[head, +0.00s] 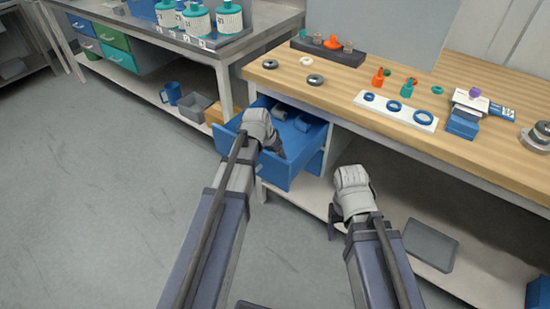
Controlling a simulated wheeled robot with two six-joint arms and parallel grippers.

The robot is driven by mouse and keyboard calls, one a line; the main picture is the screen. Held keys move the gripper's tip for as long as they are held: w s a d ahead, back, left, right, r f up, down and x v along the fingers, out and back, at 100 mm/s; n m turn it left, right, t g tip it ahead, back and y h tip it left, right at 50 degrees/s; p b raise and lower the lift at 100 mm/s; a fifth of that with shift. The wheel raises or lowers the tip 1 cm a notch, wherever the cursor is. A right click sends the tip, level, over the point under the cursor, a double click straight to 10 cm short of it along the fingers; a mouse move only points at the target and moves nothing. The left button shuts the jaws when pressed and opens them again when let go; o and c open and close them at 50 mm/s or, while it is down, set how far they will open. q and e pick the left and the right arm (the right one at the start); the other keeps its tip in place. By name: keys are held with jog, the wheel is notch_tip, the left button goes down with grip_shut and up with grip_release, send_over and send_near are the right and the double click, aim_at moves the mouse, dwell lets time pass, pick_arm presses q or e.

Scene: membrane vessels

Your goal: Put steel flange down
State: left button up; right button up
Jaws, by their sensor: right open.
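Two grey metal rings, which look like steel flanges, lie flat on the wooden bench top: one (270,64) near its left corner, the other (315,79) close to the front edge. A larger round steel piece (537,138) sits at the bench's far right. My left gripper (281,148) is over the open blue drawer (291,179); its wrist hides the fingers, so I cannot tell what they hold. My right gripper (333,222) is open, low in front of the bench and below its top, with no flange seen in it.
Grey-blue parts (304,123) lie in the drawer. A white tray with blue rings (429,125), a dark rack (350,58), small orange and green bottles (408,88) and a blue-based device (463,124) stand on the bench. A grey slab (429,245) lies on the lower shelf.

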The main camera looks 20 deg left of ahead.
pick_arm(q)
jog(key=shift+r, duration=0.1)
jog(key=shift+f, duration=0.2)
jog(key=o, duration=1.6)
jog(key=shift+r, duration=0.1)
jog(key=shift+p+v, duration=0.7)
jog(key=shift+v, duration=0.1)
jog(key=p+v, duration=0.9)
jog(key=v, duration=0.1)
jog(key=shift+r+p, duration=0.4)
